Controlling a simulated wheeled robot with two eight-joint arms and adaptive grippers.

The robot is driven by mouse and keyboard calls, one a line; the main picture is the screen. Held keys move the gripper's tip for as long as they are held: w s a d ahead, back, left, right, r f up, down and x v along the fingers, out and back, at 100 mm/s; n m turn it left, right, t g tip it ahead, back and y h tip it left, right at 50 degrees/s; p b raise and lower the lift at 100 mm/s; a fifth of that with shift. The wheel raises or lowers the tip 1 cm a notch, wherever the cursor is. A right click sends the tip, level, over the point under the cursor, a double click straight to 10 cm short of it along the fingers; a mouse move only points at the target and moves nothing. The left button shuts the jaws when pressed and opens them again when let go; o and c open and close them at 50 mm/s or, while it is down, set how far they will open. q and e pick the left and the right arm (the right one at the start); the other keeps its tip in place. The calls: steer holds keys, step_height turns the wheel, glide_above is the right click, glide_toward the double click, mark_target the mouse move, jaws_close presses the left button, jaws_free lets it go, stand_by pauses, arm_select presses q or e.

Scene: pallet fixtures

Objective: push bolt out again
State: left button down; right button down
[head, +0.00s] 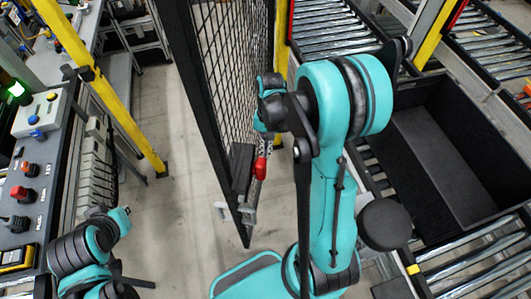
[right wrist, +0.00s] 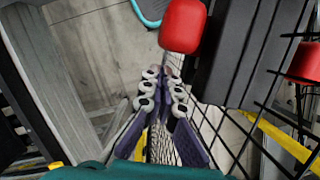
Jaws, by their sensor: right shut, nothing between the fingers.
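The bolt has a red knob (head: 260,168) and sits on the lower end of the black mesh gate (head: 225,75). In the right wrist view the red knob (right wrist: 184,25) is large, just beyond and slightly right of my fingertips. My right gripper (head: 265,147) is just above the knob in the head view. In the right wrist view my right gripper (right wrist: 163,73) has its fingers together with nothing between them. I cannot tell whether the fingertips touch the knob. The bolt's rod is mostly hidden. Links of my left arm show at bottom left, but its gripper does not.
A black bin (head: 445,150) stands among roller conveyors on the right. A control panel (head: 28,190) with red knobs is at the left. Yellow posts (head: 110,95) stand beside the gate. Grey floor (head: 180,215) is clear left of the gate.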

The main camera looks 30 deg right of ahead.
mark_target(263, 162)
steer(key=shift+s+a, duration=0.45)
steer(key=shift+s, duration=0.1)
steer(key=s+a, duration=0.1)
steer(key=s+a+b, duration=0.1)
steer(key=s+a, duration=0.1)
steer(key=shift+s, duration=0.3)
steer(key=shift+s+a, duration=0.2)
steer(key=shift+s, duration=0.1)
steer(key=shift+w+d, duration=0.1)
